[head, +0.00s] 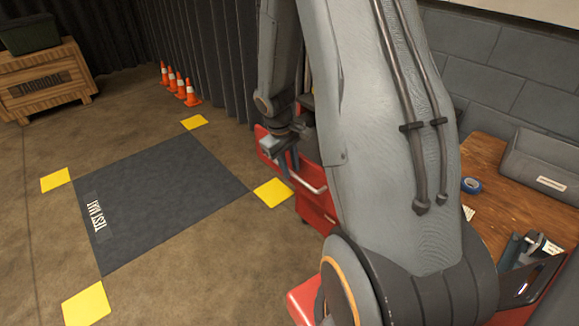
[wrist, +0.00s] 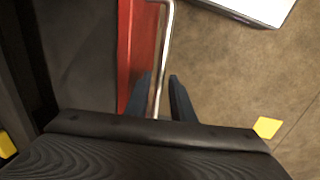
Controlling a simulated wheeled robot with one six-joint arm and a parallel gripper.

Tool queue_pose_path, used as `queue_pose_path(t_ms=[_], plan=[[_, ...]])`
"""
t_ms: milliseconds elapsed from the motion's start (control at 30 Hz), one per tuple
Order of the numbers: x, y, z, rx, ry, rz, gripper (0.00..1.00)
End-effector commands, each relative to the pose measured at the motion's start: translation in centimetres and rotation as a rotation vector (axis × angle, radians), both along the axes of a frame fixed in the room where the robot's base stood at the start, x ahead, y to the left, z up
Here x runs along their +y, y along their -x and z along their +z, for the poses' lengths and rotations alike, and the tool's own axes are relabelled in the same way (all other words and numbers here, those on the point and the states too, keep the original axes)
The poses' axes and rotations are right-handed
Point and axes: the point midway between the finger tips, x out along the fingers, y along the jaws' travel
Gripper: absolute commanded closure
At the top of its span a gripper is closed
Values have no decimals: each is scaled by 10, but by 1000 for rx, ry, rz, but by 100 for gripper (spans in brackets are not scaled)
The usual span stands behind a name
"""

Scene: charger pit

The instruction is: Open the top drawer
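The red cabinet (head: 316,207) stands behind my arm in the head view, mostly hidden by it. A pale metal bar handle (head: 312,185) runs along its upper front. In the wrist view, the red front (wrist: 138,45) is a narrow strip with the handle (wrist: 163,45) beside it. My gripper (head: 292,166) is at the handle. In the wrist view, the gripper's two dark fingers (wrist: 160,80) are apart, one on each side of the bar. A gap shows between the bar and the right finger. How far the drawer stands out cannot be told.
A wooden workbench (head: 484,225) with blue tape (head: 471,185) and a grey case (head: 541,165) is at right. A dark mat (head: 165,200) with yellow corner squares lies on open floor at left. Orange cones (head: 180,86) and a wooden crate (head: 45,80) stand farther back.

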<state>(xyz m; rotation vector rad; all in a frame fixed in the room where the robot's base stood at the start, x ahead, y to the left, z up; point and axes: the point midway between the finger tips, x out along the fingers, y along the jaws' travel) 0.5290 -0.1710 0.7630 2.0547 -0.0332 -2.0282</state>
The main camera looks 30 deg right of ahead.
Motion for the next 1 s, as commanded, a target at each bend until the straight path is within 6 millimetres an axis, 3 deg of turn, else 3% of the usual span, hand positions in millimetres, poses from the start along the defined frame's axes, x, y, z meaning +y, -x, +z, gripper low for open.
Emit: queue_pose_path(t_ms=[367, 800, 1000], plan=[[0, -1, 2, -3, 1, 1, 70], [12, 0, 61, -5, 0, 0, 70], [14, 2, 75, -3, 1, 1, 70]])
